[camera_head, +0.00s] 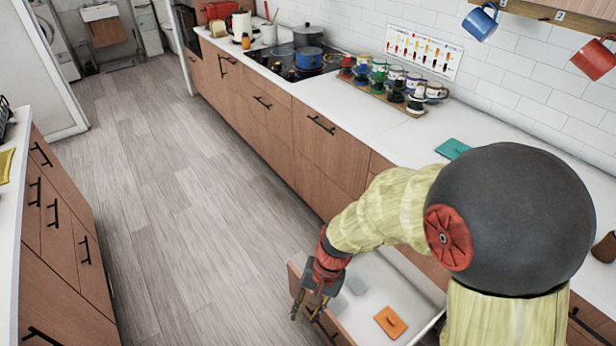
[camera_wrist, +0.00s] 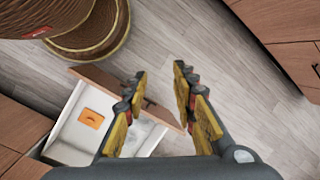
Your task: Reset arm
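My gripper (camera_head: 312,300) hangs at the front edge of an open drawer (camera_head: 368,276), above and partly over its front panel. In the wrist view its two yellow-padded fingers (camera_wrist: 162,100) stand apart with nothing between them but floor and the drawer front. It is open and empty. My arm bends down to it from the right side of the head view. An orange flat object (camera_head: 390,322) lies inside the drawer; it also shows in the wrist view (camera_wrist: 91,119).
The counter (camera_head: 350,108) runs along the right with a teal flat object (camera_head: 452,148), a rack of mugs and jars (camera_head: 390,88) and pots (camera_head: 308,50) on the hob. A second cabinet row (camera_head: 60,230) stands at left. The floor (camera_head: 180,190) between them is clear.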

